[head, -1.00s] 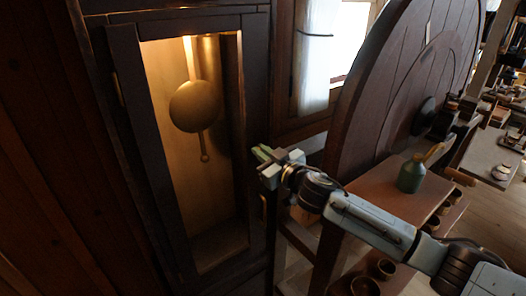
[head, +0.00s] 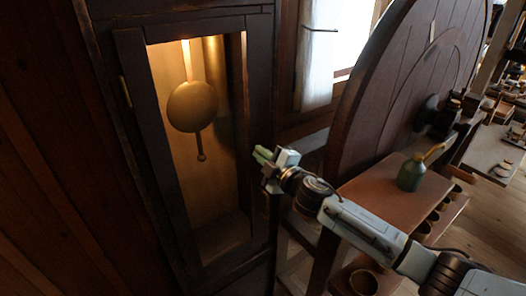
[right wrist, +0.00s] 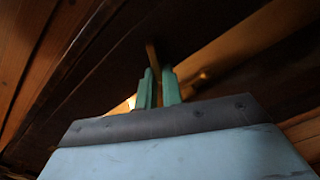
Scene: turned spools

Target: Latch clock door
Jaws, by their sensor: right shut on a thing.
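The clock door (head: 158,150) is a dark wooden frame at the left of the head view, with a lit brass pendulum (head: 192,106) behind its opening. It looks shut or nearly flush with the case; I cannot tell exactly. My right gripper (head: 259,154) is at the door's right-hand edge, at about mid-height. In the right wrist view its green fingers (right wrist: 157,88) are shut on a thin brass piece, apparently the latch (right wrist: 152,54), against dark wood. In the head view the gripper hides this piece. My left gripper is not in view.
A large round wooden wheel (head: 395,85) stands right of the clock, behind my right arm. A bench (head: 380,190) holds a green oil can (head: 411,173), with pots on a shelf below.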

